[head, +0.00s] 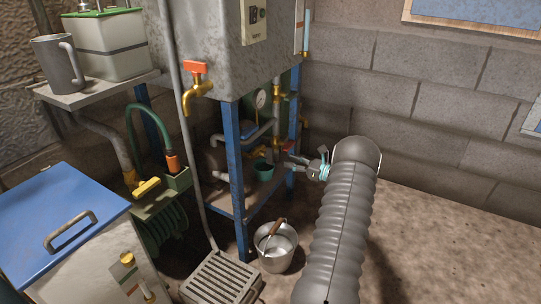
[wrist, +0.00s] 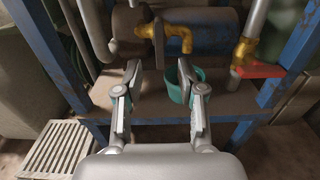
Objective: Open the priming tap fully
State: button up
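No label marks which tap is the priming tap. A brass valve (wrist: 243,50) sits on an upright grey pipe at the right of the wrist view. Its red lever (wrist: 260,71) points right, across the pipe; a small red part also shows in the head view (head: 288,145). A second tap (head: 196,68), brass with an orange handle, is on the tank's front. My gripper (wrist: 161,72) is open and empty, its fingers spread in front of the lower shelf, left of the red lever and apart from it. It also shows in the head view (head: 287,160).
A teal cup (wrist: 183,84) stands on the shelf (wrist: 150,101) below a brass elbow spout (wrist: 180,40). Blue frame posts (head: 236,180) flank the opening. A metal bucket (head: 276,247) and a slatted grate (head: 220,281) are on the floor. The floor at right is clear.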

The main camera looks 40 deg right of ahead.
aim_at(270, 155)
jog(key=x, duration=1)
jog(key=shift+s, duration=0.1)
grip_shut()
